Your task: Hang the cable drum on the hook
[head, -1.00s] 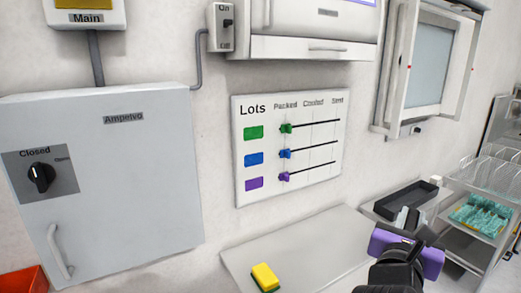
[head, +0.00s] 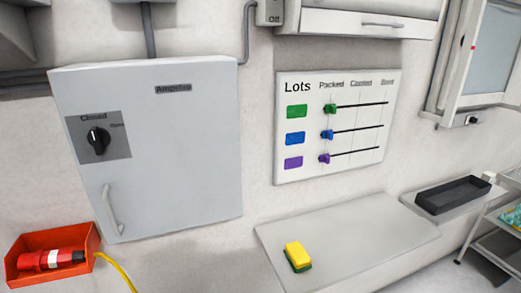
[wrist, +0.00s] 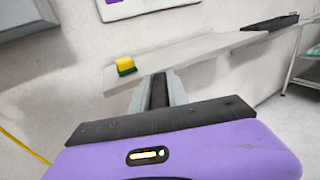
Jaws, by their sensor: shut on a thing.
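No cable drum and no hook can be made out in the present views. My gripper (wrist: 159,93) shows in the wrist view, with two pale grey fingers ahead of its purple and black body. It is shut on a narrow dark piece (wrist: 158,95) between the fingers; what this piece belongs to cannot be told. My gripper is out of the head view now. In the wrist view, the fingers point toward the front edge of the pale shelf (wrist: 195,52), where a yellow and green sponge (wrist: 125,66) lies.
An orange-red holder (head: 20,245) at lower left carries a red and black connector (head: 52,260) with a yellow cable (head: 117,270). A grey cabinet (head: 180,150) and a Lots board (head: 335,170) are on the wall. A black tray (head: 453,196) is at right.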

